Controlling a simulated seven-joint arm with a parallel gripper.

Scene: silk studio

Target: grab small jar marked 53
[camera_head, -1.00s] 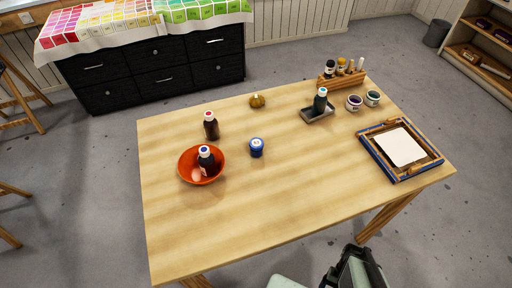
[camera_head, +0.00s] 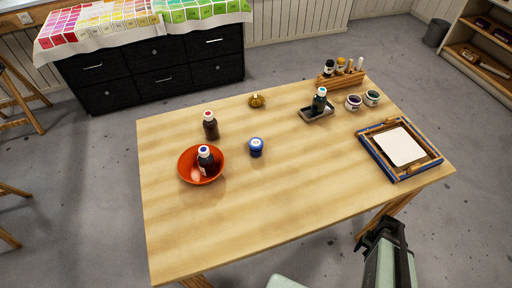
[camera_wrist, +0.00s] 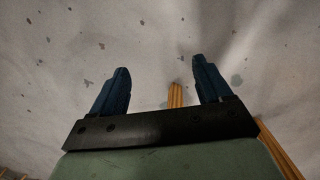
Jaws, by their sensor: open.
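Three small jars stand on the wooden table (camera_head: 270,205). A blue jar (camera_head: 256,148) with a pale lid is near the middle. A jar with a purplish top (camera_head: 353,103) and one with a dark greenish top (camera_head: 372,98) stand side by side at the back right. The marks are too small to read, so I cannot tell which is 53. My gripper (camera_head: 372,236) is beyond the table's front right edge, away from all the jars. In the wrist view its two blue fingers (camera_wrist: 160,70) are apart, with nothing between them.
An orange bowl (camera_head: 183,175) holds a dark bottle (camera_head: 206,160); another bottle (camera_head: 210,126) stands behind it. A tray (camera_head: 316,114) with a bottle, a wooden rack (camera_head: 327,82) and a framed screen (camera_head: 375,153) occupy the right side. The table's front middle is clear.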

